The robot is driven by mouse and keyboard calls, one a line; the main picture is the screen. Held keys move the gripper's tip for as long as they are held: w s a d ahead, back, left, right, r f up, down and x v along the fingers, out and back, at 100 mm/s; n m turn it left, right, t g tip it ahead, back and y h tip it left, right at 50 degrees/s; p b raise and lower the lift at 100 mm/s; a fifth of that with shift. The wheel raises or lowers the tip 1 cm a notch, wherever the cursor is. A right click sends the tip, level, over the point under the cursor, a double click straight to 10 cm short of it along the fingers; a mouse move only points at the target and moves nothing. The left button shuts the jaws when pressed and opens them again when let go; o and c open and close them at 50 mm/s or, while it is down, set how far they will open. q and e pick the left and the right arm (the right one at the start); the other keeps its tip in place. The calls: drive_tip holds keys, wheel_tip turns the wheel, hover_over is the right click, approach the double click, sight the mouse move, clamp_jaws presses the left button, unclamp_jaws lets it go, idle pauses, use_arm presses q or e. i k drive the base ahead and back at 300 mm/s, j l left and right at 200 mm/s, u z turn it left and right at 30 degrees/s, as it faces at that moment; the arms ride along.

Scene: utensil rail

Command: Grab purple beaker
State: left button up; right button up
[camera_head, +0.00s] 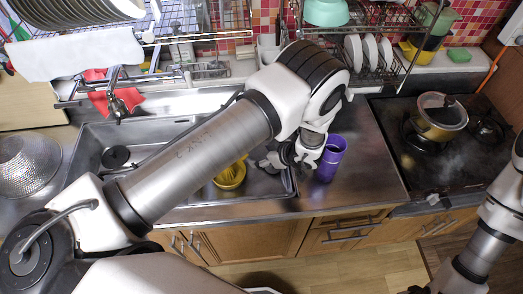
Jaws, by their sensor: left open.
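The purple beaker (330,158) stands upright on the steel counter, just right of the sink. My left arm reaches across the sink from the left, and its gripper (290,158) is at the sink's right edge, immediately left of the beaker. The gripper is open, with nothing seen between its fingers. Part of the wrist is in front of the beaker's left side, so I cannot tell whether they touch. My right arm comes in at the right edge, with its gripper out of clear view.
A yellow juicer (230,176) sits in the sink (200,214). A pot (440,117) is on the stove at right. A dish rack (372,52) with plates stands behind the beaker. The counter (368,165) right of the beaker is clear. A metal colander (27,163) is at left.

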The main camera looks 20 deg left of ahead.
sight(336, 145)
drive_tip(key=l, duration=0.75)
drive_tip(key=i+l, duration=0.15)
drive_tip(key=l, duration=0.65)
